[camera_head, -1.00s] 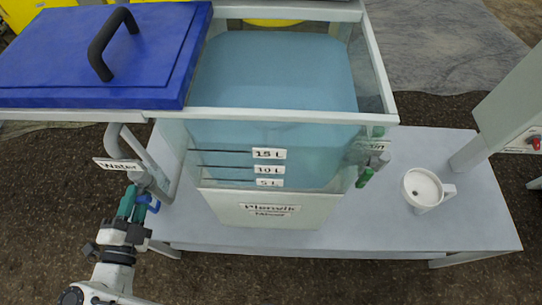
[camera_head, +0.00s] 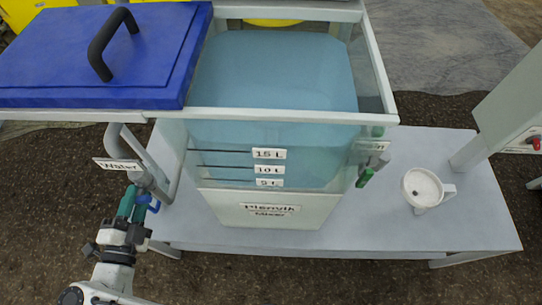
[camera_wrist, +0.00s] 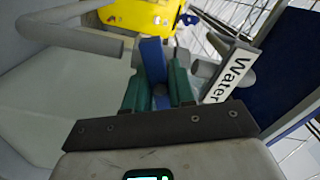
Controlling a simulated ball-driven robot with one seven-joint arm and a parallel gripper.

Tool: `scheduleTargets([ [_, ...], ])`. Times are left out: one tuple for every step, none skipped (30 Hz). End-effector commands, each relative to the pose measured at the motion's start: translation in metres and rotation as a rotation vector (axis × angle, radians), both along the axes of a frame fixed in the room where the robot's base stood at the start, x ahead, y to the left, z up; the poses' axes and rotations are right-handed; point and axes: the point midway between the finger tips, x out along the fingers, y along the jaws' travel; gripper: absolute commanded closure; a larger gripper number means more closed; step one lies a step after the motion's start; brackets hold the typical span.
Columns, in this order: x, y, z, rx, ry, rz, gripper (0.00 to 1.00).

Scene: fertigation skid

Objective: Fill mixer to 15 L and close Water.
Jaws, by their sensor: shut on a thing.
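The mixer tank (camera_head: 270,210) stands on the bench, clear-walled, with 15 L, 10 L and 5 L marks (camera_head: 269,154) on its front. Blue water (camera_head: 275,75) fills much of it; its surface looks near or above the 15 L line, but the exact level is hard to read. The Water valve's blue handle (camera_head: 153,203) is at the pipe left of the tank, below the Water label (camera_head: 120,165). My gripper (camera_head: 130,203), with green fingers, is shut on this handle. The wrist view shows the blue handle (camera_wrist: 153,62) between the two fingers (camera_wrist: 158,88).
A drain valve with a green handle (camera_head: 365,177) is at the tank's right. A white cup (camera_head: 424,188) stands on the bench (camera_head: 470,220) further right, with clear room around it.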

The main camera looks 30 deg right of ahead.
Motion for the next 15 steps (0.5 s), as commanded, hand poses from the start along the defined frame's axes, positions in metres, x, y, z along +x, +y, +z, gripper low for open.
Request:
scheduleTargets([
  [-0.0009, -0.0006, -0.0028, -0.002, 0.005, 0.001, 1.0],
  [-0.0009, -0.0006, -0.0028, -0.002, 0.005, 0.001, 1.0],
  [-0.0009, -0.0006, -0.003, -0.001, 0.005, 0.001, 1.0],
  [-0.001, -0.0006, -0.0036, 0.004, 0.002, 0.001, 1.0],
  [-0.001, -0.0006, -0.0045, 0.016, -0.005, 0.001, 1.0],
  [-0.001, -0.0006, -0.006, 0.044, -0.022, 0.0, 1.0],
  [-0.0011, -0.0006, -0.0075, 0.076, -0.04, 0.0, 1.0],
  [-0.001, -0.0008, -0.0086, 0.116, -0.063, 0.0, 1.0],
  [-0.0009, -0.0008, -0.01, 0.175, -0.098, -0.001, 1.0],
  [-0.0009, -0.0008, -0.0104, 0.221, -0.125, -0.001, 1.0],
  [-0.001, -0.0007, -0.0103, 0.266, -0.151, -0.001, 1.0],
  [-0.0011, -0.0005, -0.0098, 0.318, -0.181, -0.001, 1.0],
  [-0.0011, -0.0005, -0.0092, 0.352, -0.201, -0.001, 1.0],
  [-0.0011, -0.0005, -0.0084, 0.381, -0.218, -0.001, 1.0],
  [-0.0009, -0.0004, -0.0072, 0.41, -0.234, -0.001, 1.0],
])
